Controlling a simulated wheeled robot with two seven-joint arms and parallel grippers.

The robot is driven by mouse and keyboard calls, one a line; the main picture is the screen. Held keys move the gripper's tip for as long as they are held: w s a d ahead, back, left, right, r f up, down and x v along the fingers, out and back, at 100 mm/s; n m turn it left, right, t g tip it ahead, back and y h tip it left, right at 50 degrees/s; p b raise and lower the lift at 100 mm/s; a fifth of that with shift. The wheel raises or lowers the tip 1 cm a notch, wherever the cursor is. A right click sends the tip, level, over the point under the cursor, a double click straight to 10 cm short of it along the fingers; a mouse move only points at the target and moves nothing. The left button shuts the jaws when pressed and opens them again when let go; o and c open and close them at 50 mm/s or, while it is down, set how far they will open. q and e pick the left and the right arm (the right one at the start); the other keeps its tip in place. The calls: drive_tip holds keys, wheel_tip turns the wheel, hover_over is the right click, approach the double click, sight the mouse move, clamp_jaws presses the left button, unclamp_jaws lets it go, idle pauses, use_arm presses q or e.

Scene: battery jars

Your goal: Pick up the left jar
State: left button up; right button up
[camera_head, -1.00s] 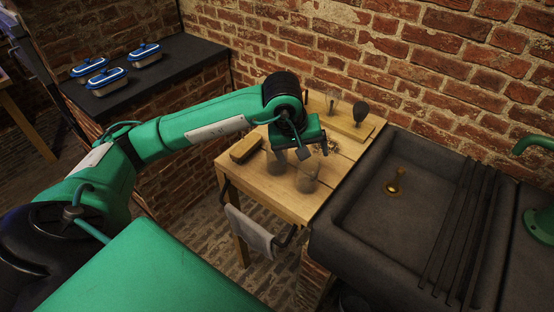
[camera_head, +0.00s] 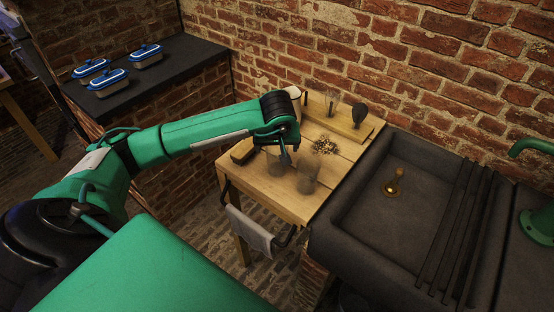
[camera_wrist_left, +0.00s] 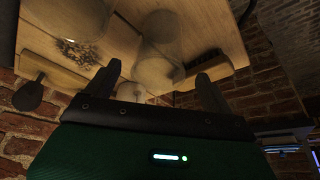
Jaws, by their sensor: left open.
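Two clear glass jars stand on the wooden table (camera_head: 258,187). The left jar (camera_head: 277,173) is partly behind my left gripper (camera_head: 287,158) in the head view, and the right jar (camera_head: 308,180) stands beside it. In the left wrist view the left jar (camera_wrist_left: 157,62) is ahead of the open fingers, roughly between their directions. The right jar (camera_wrist_left: 85,15) is at the upper left there. My left gripper (camera_wrist_left: 160,88) is open and empty. I cannot tell its exact gap to the left jar.
A brush (camera_head: 242,151) lies left of the jars. A pile of small bits (camera_head: 324,146) lies behind them, near a wooden ledge (camera_head: 345,125) with a dark upright tool (camera_head: 360,114). A dark sink (camera_head: 370,210) adjoins the right. A cloth (camera_head: 250,232) hangs at the front.

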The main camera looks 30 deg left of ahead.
sight(277, 153)
use_arm(q)
drive_tip(key=p+x, duration=0.1)
drive_tip(key=x, duration=0.3)
drive_tip(key=shift+s+d+f+p, duration=0.1)
drive_tip(key=shift+d+p, duration=0.05)
drive_tip(key=shift+p, duration=0.15)
drive_tip(key=shift+f, duration=0.3)
drive_tip(key=c, duration=1.2)
